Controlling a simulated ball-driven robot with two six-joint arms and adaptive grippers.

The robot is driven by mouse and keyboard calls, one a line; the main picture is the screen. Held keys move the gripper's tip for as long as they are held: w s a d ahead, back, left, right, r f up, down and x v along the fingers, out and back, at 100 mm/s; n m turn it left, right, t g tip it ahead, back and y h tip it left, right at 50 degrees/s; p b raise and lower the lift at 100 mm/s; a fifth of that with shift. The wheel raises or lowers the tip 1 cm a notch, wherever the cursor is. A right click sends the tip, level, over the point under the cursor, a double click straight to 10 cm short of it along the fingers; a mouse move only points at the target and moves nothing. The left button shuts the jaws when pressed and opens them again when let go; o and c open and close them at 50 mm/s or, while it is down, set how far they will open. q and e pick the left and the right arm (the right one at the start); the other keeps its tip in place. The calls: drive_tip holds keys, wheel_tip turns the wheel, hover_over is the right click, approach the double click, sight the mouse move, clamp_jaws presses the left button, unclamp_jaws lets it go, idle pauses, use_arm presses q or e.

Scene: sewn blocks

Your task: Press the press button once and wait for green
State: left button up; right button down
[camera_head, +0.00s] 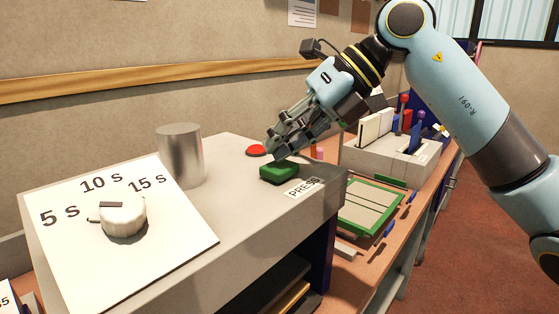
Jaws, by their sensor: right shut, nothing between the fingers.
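The press (95,240) is a grey box-like machine on the bench. A green button (279,173) sits on its top near the right edge, beside a label (301,188) reading "PRESS". A red round button or lamp (257,150) lies just behind it. My right gripper (272,157) is shut and empty, pointing down and left. Its fingertips are at the far edge of the green button, and I cannot tell whether they touch it. My left gripper is not in view.
A metal cylinder (181,155) stands on the machine behind a white dial (123,215) marked 5 s, 10 s and 15 s. A green-framed tray (372,205) and a grey holder with panels (384,157) are on the bench at right.

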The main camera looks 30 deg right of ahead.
drive_tip(key=shift+r, duration=0.5)
drive_tip(key=shift+r+p, duration=1.95)
drive_tip(key=shift+r, duration=0.55)
